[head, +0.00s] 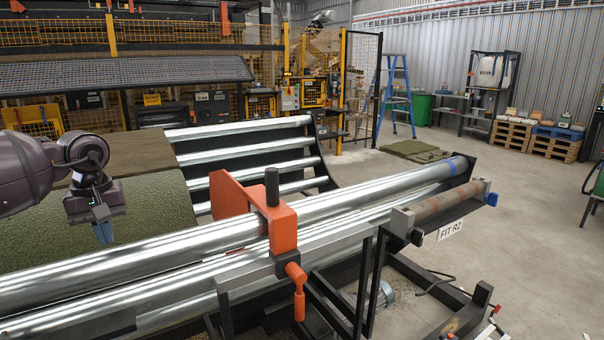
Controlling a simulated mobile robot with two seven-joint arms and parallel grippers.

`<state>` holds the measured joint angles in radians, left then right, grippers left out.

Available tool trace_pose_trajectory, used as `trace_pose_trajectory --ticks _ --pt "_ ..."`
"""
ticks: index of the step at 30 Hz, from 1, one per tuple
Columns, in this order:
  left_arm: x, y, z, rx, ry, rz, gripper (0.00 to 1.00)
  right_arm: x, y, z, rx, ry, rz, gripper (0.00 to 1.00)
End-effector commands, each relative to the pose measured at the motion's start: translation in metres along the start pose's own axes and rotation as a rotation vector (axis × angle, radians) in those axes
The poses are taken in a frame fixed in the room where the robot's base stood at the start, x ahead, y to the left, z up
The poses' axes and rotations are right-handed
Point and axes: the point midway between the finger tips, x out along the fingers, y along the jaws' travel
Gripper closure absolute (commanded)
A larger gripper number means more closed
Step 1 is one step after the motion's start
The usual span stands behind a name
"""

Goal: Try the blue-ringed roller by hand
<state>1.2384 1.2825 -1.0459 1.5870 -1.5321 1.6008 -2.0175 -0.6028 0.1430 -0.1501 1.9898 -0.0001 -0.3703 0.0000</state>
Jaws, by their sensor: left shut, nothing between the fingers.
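A long shiny steel roller (360,197) runs from the lower left to the right, with a blue ring near its right end. A second steel roller (345,222) lies alongside in front of it. My left gripper (104,233) is at the left, pointing down with its blue fingers together and empty. It shows in front of a green turf roll (60,230), left of the orange clamp and behind the near rollers. Whether its tips touch anything, I cannot tell. My right gripper is not in view.
An orange clamp bracket (284,228) with a black knob stands across the rollers. A shorter rusty roller (440,204) sits on a bracket above a "FIT R2" label (450,230). More rollers (235,155) lie behind. Open concrete floor (530,235) is at right.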

Motion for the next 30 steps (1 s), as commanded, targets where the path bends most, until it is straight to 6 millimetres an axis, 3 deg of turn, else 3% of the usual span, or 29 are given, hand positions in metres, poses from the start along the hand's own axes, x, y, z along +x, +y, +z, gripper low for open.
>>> trace_pose_trajectory --ticks 11,30 --pt "0.007 0.000 0.000 0.000 0.000 0.000 1.00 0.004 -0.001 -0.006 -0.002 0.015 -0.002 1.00" --pt "0.017 0.000 0.000 -0.001 -0.001 -0.001 1.00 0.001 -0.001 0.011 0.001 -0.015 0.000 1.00"
